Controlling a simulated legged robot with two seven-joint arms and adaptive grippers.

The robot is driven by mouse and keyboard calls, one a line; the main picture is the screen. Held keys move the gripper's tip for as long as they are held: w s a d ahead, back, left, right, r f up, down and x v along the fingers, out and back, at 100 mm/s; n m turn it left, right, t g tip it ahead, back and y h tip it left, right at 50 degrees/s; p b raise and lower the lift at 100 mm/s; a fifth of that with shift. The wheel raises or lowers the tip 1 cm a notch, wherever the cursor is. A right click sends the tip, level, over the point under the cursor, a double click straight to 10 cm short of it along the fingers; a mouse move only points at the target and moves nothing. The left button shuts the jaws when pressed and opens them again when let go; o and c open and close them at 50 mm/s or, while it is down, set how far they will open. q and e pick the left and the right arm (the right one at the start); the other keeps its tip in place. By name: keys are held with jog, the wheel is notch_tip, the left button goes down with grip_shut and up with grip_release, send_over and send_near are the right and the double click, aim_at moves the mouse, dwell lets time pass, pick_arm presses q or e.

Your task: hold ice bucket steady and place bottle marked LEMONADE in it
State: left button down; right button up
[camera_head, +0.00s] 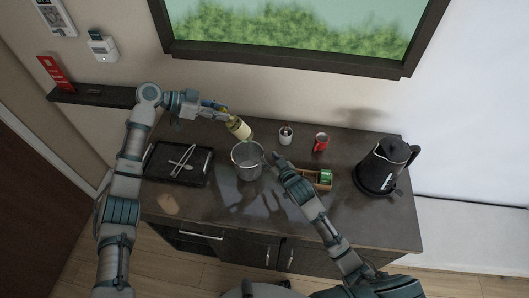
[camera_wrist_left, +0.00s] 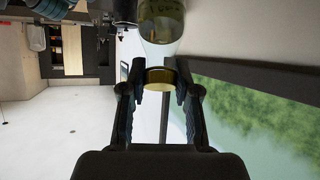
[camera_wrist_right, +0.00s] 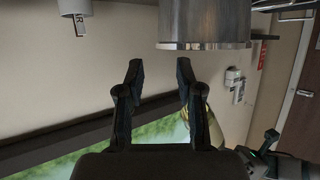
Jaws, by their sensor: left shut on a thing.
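The ice bucket (camera_head: 236,162) is a grey metal pail standing upright on the dark counter, seemingly empty. Its metal side also fills the top of the right wrist view (camera_wrist_right: 205,22). My left gripper (camera_head: 222,111) is shut on the gold-capped end of a pale glass bottle (camera_head: 239,128). The gold cap (camera_wrist_left: 161,76) sits between the fingers in the left wrist view. The bottle is tilted, its lower end above or just behind the bucket's far rim. Its label cannot be read. My right gripper (camera_head: 271,160) is open and empty, close to the bucket's right side; contact cannot be told.
A black tray with tongs (camera_head: 207,170) lies left of the bucket. A white mug (camera_head: 285,135), a red mug (camera_head: 321,142) and a wooden holder with a green item (camera_head: 325,178) are to the right. A black kettle (camera_head: 385,165) stands further right.

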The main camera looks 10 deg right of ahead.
aim_at(260, 148)
jog(key=x, duration=0.7)
jog(key=shift+w+a+f, duration=0.1)
jog(key=shift+w+a, duration=0.1)
